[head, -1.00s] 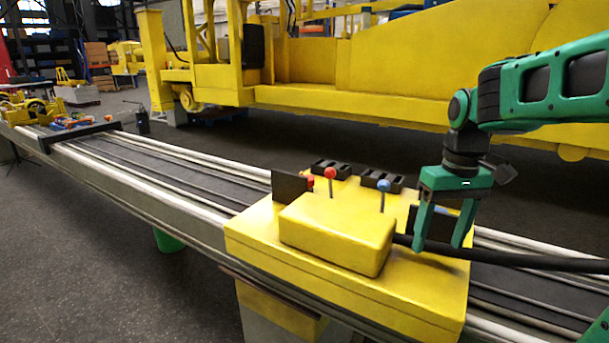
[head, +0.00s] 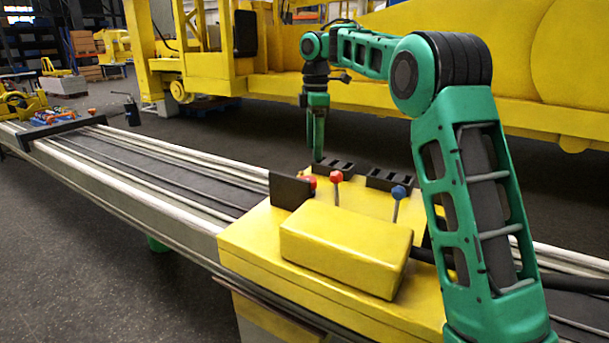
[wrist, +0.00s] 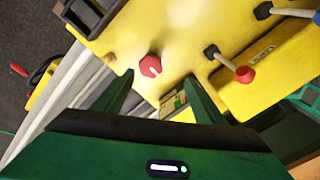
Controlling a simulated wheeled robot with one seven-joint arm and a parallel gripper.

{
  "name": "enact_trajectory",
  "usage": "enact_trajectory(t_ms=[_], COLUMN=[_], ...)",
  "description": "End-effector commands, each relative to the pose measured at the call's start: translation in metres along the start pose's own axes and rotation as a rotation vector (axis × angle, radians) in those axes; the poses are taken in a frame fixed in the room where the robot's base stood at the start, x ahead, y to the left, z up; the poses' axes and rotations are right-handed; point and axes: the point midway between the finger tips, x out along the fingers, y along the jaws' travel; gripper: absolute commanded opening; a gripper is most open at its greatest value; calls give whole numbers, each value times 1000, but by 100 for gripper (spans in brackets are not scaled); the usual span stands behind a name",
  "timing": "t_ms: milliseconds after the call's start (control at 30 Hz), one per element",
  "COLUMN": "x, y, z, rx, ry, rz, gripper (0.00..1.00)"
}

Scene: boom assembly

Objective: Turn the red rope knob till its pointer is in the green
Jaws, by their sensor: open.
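The red rope knob (wrist: 150,66) shows in the wrist view as a small red knob with a white pointer mark, on the yellow console top. In the head view a red knob (head: 310,182) shows beside a black upright plate. My gripper (wrist: 158,82) is open and empty, its green fingers apart with the knob just beyond and between their tips. I cannot tell its exact height above the knob. In the head view my gripper (head: 318,155) hangs pointing down behind the console. A small label with some green (wrist: 173,103) shows between the fingers; no green zone at the pointer is clear.
Black slotted blocks (head: 388,179) and the black upright plate (head: 289,191) are near. A yellow box (head: 345,248) rises in front.

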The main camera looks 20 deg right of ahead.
Motion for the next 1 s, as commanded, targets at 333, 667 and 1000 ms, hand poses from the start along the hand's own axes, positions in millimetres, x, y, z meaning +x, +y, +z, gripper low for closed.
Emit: enact_trajectory(t_ms=[333, 667, 1000], x=[16, 71, 108], y=[14, 13, 14], z=[-15, -16, -16], rx=[-106, -105, -104], ry=[-9, -8, -7], rz=[5, 4, 6], gripper=[65, 65, 65])
